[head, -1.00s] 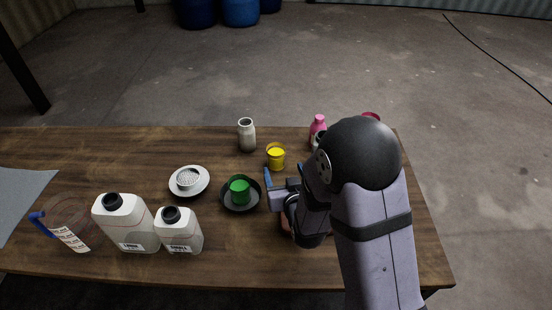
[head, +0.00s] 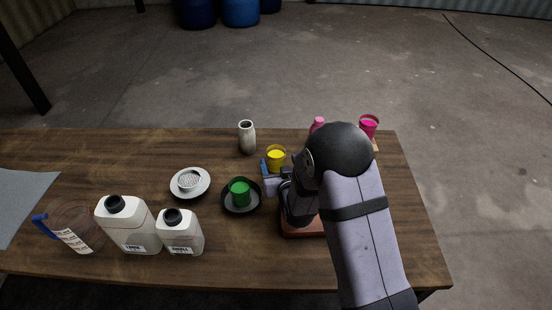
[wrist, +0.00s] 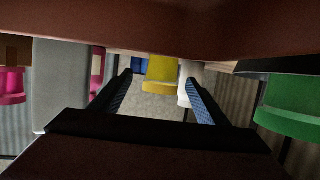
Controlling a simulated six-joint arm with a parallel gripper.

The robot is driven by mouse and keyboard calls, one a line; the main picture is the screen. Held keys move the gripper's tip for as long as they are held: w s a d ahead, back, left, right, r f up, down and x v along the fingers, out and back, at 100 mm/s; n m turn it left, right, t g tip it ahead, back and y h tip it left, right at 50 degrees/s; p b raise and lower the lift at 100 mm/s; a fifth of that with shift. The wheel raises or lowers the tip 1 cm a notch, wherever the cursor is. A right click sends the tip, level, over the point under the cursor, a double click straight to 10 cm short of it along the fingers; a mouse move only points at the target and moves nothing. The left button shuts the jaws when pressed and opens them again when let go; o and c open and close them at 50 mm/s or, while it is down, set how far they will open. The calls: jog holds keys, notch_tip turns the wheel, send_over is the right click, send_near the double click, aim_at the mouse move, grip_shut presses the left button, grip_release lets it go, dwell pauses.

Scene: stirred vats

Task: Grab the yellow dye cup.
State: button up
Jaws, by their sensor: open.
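In the wrist view, which looks upside down, the yellow cup (wrist: 161,72) shows between the two spread fingers of my gripper (wrist: 160,80). It appears apart from both fingers; how deep it sits between them I cannot tell.
A green cup (head: 240,188) stands on a dark saucer left of my gripper. A grey jar (head: 247,138) is behind left, a pink bottle (head: 318,124) and a magenta cup (head: 369,124) at back right. White jugs (head: 128,228) stand front left. A reddish-brown block (head: 300,228) lies below my arm.

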aim_at(277, 151)
jog(key=shift+a+p+x, duration=0.2)
jog(key=shift+p+x, duration=0.35)
jog(key=shift+x, duration=1.75)
jog(key=shift+s, duration=0.1)
jog(key=c, duration=1.2)
jog(key=shift+r, duration=0.1)
jog(key=shift+c, duration=0.2)
jog(key=shift+d+r+b, duration=0.1)
jog(key=shift+r+b, duration=0.35)
jog(key=shift+r, duration=4.5)
